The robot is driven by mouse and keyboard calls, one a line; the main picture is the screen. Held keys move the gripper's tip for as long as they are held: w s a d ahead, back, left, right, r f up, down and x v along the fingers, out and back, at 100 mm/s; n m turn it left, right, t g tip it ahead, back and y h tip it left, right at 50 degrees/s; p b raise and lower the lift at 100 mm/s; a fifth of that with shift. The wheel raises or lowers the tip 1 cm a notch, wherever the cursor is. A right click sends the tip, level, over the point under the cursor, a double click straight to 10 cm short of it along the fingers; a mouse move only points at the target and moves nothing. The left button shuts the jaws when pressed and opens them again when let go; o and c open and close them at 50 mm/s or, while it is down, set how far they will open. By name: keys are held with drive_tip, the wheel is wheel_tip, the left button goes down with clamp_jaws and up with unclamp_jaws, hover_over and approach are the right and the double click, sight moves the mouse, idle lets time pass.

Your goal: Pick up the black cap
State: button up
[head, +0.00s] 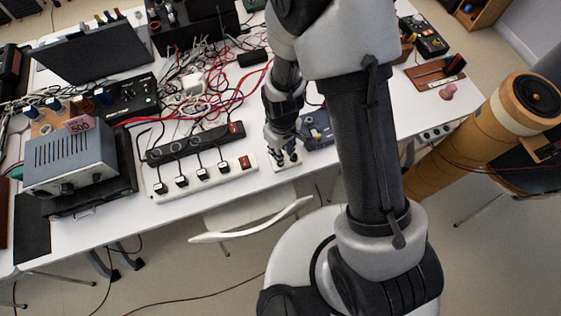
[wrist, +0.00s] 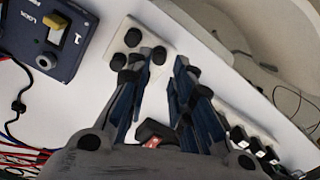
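Several black caps sit on a small white plate (wrist: 147,39). One black cap (wrist: 133,37) is at its upper left, and another black cap (wrist: 158,55) is close beside my left finger. My gripper (wrist: 166,66) reaches toward the plate with its two fingers apart and nothing visible between them. The fingertips lie near the plate's right edge. In the head view my gripper (head: 282,147) points down over the white plate (head: 285,165) near the table's front edge, partly hiding it. I cannot tell which cap is the one named.
A blue-grey device with a knob (wrist: 56,34) stands just left of the plate. A white power strip (head: 205,178) with several plugs is left of my gripper in the head view. Cables (head: 190,85) cover the table behind. A white chair (head: 250,220) stands in front.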

drive_tip(key=f+b, duration=0.1)
drive_tip(key=f, duration=0.3)
drive_tip(key=f+b, duration=0.1)
drive_tip(key=f, duration=0.2)
drive_tip(key=shift+w+a+f+b, duration=0.1)
drive_tip(key=shift+w+a+b, duration=0.1)
drive_tip(key=shift+w+b, duration=0.1)
drive_tip(key=c, duration=0.4)
